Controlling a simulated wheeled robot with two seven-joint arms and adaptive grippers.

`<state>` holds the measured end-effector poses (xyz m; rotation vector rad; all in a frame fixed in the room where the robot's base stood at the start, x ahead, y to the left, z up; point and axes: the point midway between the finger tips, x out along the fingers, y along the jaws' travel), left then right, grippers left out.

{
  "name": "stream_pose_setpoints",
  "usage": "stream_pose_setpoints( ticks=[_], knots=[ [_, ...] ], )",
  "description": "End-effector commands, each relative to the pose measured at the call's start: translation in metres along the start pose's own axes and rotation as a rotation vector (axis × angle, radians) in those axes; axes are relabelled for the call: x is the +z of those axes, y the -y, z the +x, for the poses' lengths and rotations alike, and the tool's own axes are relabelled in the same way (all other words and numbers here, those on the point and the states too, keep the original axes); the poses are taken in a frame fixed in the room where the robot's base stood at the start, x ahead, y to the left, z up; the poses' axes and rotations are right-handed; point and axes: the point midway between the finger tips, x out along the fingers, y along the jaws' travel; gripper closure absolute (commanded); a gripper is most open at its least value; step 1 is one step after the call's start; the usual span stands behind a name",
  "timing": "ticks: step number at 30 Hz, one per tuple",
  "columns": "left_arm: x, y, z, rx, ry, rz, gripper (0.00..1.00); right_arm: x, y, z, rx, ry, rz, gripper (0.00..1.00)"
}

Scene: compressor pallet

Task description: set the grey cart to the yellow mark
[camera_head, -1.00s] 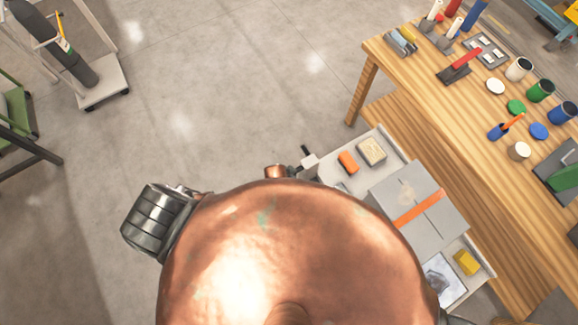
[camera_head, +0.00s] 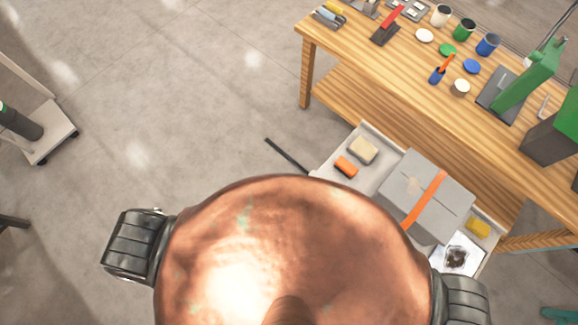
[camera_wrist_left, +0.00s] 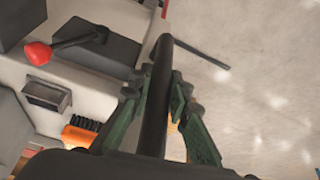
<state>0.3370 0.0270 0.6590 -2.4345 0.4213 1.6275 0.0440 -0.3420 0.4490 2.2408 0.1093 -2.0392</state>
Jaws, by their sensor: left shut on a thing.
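The grey cart (camera_head: 377,190) stands right of my copper-coloured body in the head view, beside the wooden bench; my body hides its near side. It carries a grey box (camera_head: 428,195) with an orange strap, a beige sponge-like block, an orange item and a yellow block. My left gripper (camera_wrist_left: 158,90) is shut around a dark upright bar (camera_wrist_left: 154,110) in the left wrist view, beside a pale surface. I cannot see where the bar joins. Both grippers are hidden in the head view. No yellow mark shows.
The wooden bench (camera_head: 345,62) with cups, lids and tools runs close along the cart's far side. A thin dark strip (camera_head: 287,155) lies or hangs over the floor. A white trolley (camera_head: 45,130) stands at far left. Open floor lies between.

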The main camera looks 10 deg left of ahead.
Motion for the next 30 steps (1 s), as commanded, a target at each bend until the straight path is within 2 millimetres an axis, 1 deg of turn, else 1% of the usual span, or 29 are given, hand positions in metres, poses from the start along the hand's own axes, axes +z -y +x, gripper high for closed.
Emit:
stream_pose_setpoints(
  ticks=[1,4,11,18,24,30],
  knots=[
    [0.004,-0.013,0.000,0.007,0.005,-0.005,1.00,0.000,0.000,0.000,0.000,0.000,0.000,0.64],
    [0.005,-0.024,-0.001,0.000,0.004,-0.008,1.00,-0.001,0.000,0.001,0.000,-0.001,0.000,0.64],
    [0.008,-0.041,-0.002,-0.017,0.002,-0.007,1.00,-0.001,0.000,0.001,0.000,-0.001,0.000,0.64],
    [0.011,-0.059,-0.003,-0.010,0.003,-0.005,1.00,-0.005,0.005,0.002,-0.005,-0.006,0.002,0.64],
    [0.012,-0.065,-0.003,-0.004,0.004,-0.004,1.00,-0.006,0.006,0.003,-0.006,-0.007,0.002,0.64],
    [0.012,-0.062,-0.003,-0.009,0.002,-0.006,1.00,-0.005,0.004,0.002,-0.004,-0.006,0.001,0.64]
  ],
)
